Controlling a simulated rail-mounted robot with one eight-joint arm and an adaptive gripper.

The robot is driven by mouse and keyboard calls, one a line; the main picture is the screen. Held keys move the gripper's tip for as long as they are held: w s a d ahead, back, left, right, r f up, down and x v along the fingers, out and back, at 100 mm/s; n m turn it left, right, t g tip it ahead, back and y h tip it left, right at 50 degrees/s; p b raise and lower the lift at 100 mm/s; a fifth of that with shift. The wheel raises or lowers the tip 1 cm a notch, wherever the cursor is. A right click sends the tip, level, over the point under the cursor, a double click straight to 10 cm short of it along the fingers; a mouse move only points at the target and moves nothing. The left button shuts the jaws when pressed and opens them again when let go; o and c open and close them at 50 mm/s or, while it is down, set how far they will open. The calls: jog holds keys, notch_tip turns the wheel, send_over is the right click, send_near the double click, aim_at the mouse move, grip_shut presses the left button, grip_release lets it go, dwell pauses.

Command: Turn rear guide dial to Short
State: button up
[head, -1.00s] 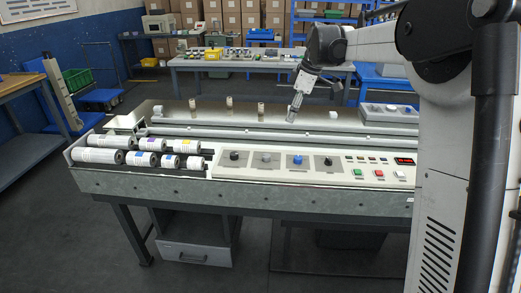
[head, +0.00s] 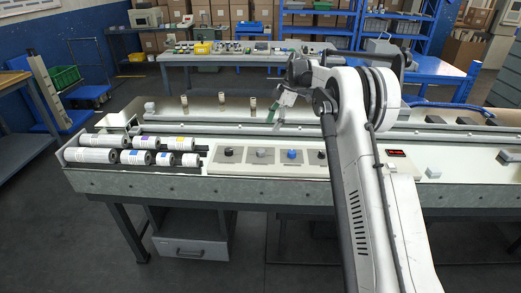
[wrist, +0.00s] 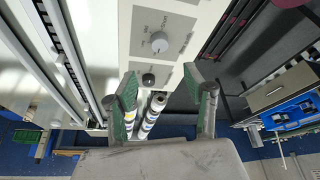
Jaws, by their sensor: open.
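A control panel (head: 245,168) on the machine's front carries a row of dials: a black dial (head: 228,151), a grey dial (head: 262,153), a blue dial (head: 291,154) and another black dial (head: 321,154). I cannot tell which one is the rear guide dial; the labels are too small to read surely. My gripper (head: 278,120) is open and empty, above the machine behind the panel. In the wrist view, my open green-padded fingers (wrist: 162,84) point toward the panel. The grey dial (wrist: 159,42) shows ahead, and the black dial (wrist: 148,79) shows between the fingers. Neither is touched.
Several white rolls (head: 135,142) lie at the machine's left end. Three small posts (head: 222,98) stand on the rear deck, and long rails (head: 215,129) run behind the panel. A work table (head: 235,56) stands behind.

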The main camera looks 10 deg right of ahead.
aim_at(261, 150)
jog(key=x, duration=1.3)
jog(key=shift+d, duration=0.1)
jog(key=c, duration=1.1)
